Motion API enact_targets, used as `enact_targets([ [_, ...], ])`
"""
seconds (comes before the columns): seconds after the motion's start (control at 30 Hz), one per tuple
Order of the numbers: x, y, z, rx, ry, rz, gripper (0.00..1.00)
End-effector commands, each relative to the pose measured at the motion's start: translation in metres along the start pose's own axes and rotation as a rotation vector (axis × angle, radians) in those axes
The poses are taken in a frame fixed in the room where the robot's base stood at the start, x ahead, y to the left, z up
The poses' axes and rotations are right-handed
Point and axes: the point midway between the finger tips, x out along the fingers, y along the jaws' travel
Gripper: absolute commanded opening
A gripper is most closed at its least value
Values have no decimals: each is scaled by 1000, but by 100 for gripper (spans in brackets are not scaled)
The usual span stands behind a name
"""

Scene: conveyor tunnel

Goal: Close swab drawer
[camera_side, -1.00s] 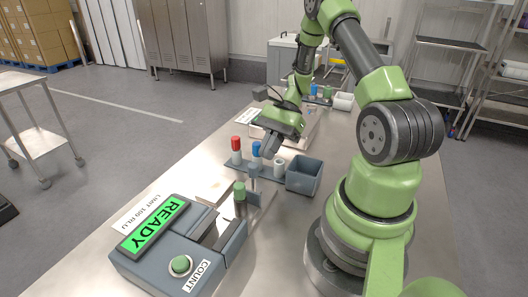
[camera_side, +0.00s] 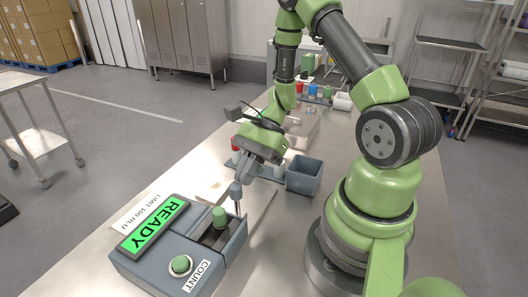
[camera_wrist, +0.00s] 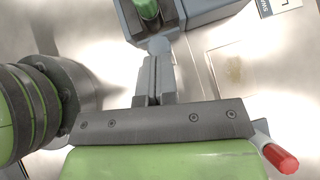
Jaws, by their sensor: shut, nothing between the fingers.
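The grey counter unit (camera_side: 170,262) stands at the front left, with a green READY display and a green COUNT button. Its swab drawer (camera_side: 240,203) is at the end facing my arm. A green-capped vial (camera_side: 219,214) stands upright in the dark slot, and shows in the wrist view (camera_wrist: 148,10). My gripper (camera_side: 242,178) is shut and empty. In the wrist view its fingertips (camera_wrist: 157,60) are at the drawer's round grey knob (camera_wrist: 159,47), apparently touching it.
A grey open bin (camera_side: 304,174) stands right of my gripper. A red-capped vial (camera_wrist: 279,157) is close beside the gripper in the wrist view. Several coloured vials stand at the table's far end.

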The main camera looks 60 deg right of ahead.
Motion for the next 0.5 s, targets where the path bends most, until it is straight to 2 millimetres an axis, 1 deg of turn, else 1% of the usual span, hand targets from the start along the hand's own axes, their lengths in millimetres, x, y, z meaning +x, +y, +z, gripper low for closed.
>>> enact_targets([
  [0.03, 5, 2, 5, 0, 2, 5, 0],
  [0.13, 10, 4, 9, 0, 4, 4, 0],
  [0.5, 13, 5, 11, 4, -1, 5, 0],
])
